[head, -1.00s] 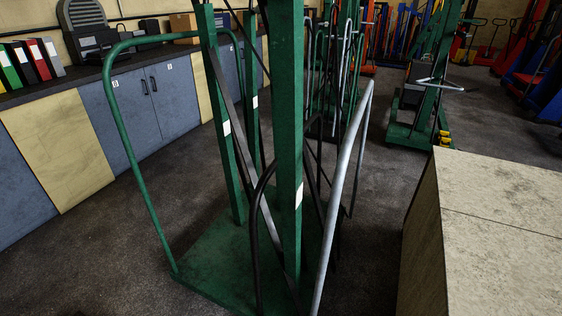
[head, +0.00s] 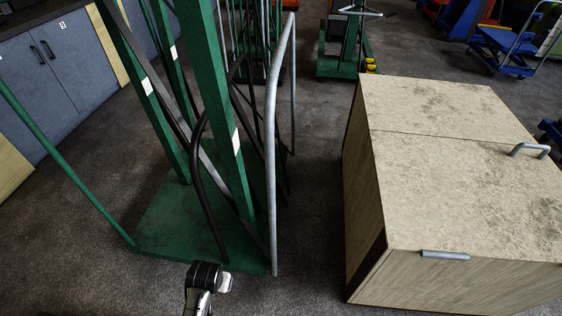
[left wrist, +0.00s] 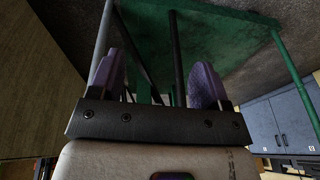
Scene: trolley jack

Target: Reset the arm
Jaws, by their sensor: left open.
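My left gripper (left wrist: 157,80) shows in the left wrist view. Its two purple fingers stand apart with no object held between them. Beyond the fingers are the green base plate (left wrist: 205,35) and the poles of a tall green frame. In the head view this green frame (head: 210,90) stands at left centre, with a grey curved bar (head: 271,150) on its right side. A white and black link of my own arm shows at the bottom of the head view, in front of the base plate; no fingers are visible there. My right gripper is out of view.
A large pale wooden cabinet (head: 440,180) with grey handles stands at the right. Blue cabinets (head: 45,85) line the left. Another green machine (head: 345,50) and a blue trolley (head: 505,45) stand behind. Dark floor lies open between frame and wooden cabinet.

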